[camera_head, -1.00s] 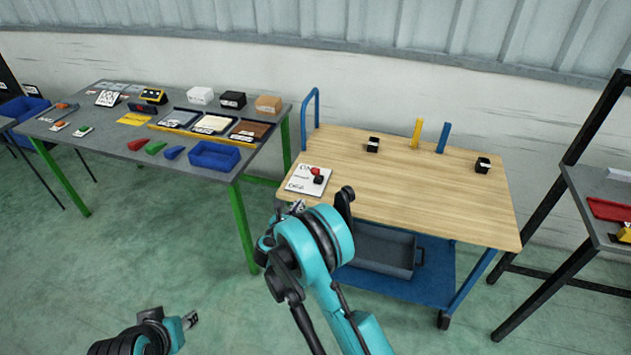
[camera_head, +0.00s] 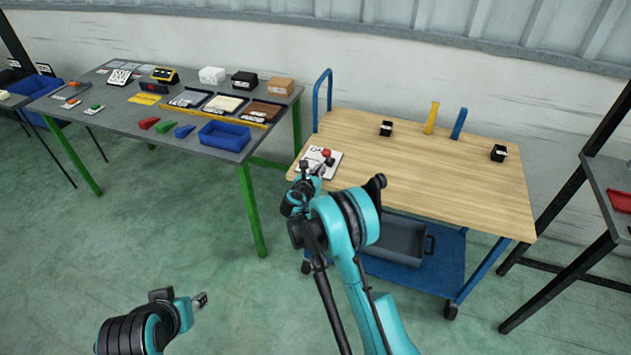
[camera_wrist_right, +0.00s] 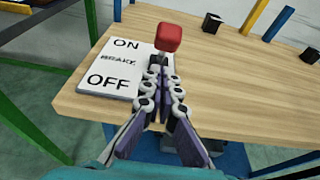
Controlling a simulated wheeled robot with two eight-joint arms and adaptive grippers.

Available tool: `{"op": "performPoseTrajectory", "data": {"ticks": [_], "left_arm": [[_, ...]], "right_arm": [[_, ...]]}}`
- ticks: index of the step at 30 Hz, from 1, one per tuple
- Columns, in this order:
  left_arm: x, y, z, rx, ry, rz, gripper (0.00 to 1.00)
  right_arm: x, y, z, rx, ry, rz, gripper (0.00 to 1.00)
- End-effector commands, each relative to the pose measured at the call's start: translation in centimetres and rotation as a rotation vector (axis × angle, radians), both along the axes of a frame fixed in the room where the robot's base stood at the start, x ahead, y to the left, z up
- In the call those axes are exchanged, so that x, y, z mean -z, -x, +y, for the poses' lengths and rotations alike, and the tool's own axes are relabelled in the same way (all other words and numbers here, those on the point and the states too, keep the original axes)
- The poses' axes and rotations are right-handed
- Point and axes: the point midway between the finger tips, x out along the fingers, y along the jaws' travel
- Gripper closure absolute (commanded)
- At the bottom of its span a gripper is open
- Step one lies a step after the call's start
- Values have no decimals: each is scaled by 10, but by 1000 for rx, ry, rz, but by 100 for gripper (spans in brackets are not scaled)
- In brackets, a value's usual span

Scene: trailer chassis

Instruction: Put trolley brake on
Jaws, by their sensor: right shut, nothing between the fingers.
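The brake plate (camera_head: 334,158) is white and lies on the trolley's front left corner. In the right wrist view the plate (camera_wrist_right: 112,66) reads ON at the far end, BRAKE in the middle and OFF at the near end. The red lever knob (camera_wrist_right: 168,37) shows level with ON, above a dark base; the knob also shows in the head view (camera_head: 326,153). My right gripper (camera_wrist_right: 160,70) is shut and empty, its tips just on the near side of the knob; contact is unclear. My left gripper (camera_head: 201,299) hangs low over the floor, away from the trolley.
The wooden trolley top (camera_head: 430,185) is mostly clear, with black blocks (camera_head: 386,128) and yellow and blue uprights (camera_head: 432,117) at the back. A blue handle (camera_head: 322,95) rises at its left. A grey table (camera_head: 110,115) with bins stands left, a dark rack right.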

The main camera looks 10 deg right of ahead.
Motion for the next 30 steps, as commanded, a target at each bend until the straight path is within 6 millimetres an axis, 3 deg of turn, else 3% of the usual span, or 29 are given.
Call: {"op": "performPoseTrajectory", "data": {"ticks": [8,30], "left_arm": [[6,0,0,0,0,0,60],[-3,0,0,0,0,0,60]], "right_arm": [[-11,-15,-11,0,-1,1,100],[-18,-18,-4,0,-35,52,100]]}}
